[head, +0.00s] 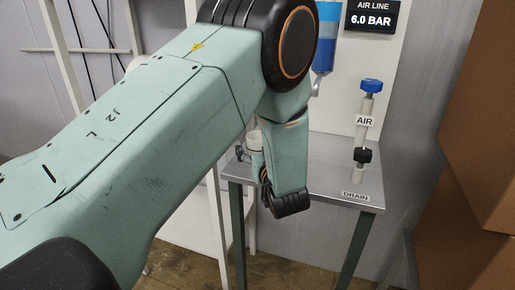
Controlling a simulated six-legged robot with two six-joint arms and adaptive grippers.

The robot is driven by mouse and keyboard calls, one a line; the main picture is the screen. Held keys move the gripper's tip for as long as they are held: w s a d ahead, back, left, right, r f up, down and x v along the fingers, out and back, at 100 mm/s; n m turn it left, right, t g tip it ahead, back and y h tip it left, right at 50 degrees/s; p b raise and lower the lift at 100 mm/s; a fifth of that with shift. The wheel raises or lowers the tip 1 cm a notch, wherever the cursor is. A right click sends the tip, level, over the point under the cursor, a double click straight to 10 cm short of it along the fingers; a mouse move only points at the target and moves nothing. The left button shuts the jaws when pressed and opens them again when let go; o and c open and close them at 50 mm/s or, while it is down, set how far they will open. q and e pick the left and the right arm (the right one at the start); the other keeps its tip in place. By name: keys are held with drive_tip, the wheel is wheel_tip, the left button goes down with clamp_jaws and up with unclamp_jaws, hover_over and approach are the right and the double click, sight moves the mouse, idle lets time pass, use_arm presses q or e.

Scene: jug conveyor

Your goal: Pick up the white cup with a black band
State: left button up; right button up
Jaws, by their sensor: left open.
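A white cup (254,141) stands toward the back left of the small grey metal table (325,178). Only a small part of it shows beside my left arm, and I cannot make out a black band on it. My left arm comes in from the left and bends down over the table. My left gripper (247,155) is open at the cup, mostly hidden behind my own wrist links. I cannot tell whether its fingers touch the cup. My right gripper is not in view.
An air pipe with a blue knob (371,85) and a black fitting stands at the table's right, behind a DRAIN label (356,196). An AIR LINE display (371,19) reads 6.0 BAR. Cardboard boxes (470,180) fill the right side. The table's middle right is clear.

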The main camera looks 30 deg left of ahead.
use_arm(q)
drive_tip(key=shift+s+r, duration=0.25)
drive_tip(key=shift+s, duration=0.15)
drive_tip(key=shift+c, duration=0.4)
drive_tip(key=shift+s+d, duration=0.1)
drive_tip(key=shift+d, duration=0.05)
drive_tip(key=shift+c, duration=0.8)
drive_tip(key=shift+w+f, duration=0.2)
drive_tip(key=shift+w, duration=0.15)
drive_tip(key=c, duration=0.4)
drive_tip(key=shift+c, duration=0.9)
drive_tip(key=shift+s+r, duration=0.2)
drive_tip(key=shift+s, duration=0.1)
drive_tip(key=c, duration=0.3)
drive_tip(key=shift+w+f, duration=0.15)
drive_tip(key=shift+w, duration=0.1)
drive_tip(key=shift+c, duration=0.2)
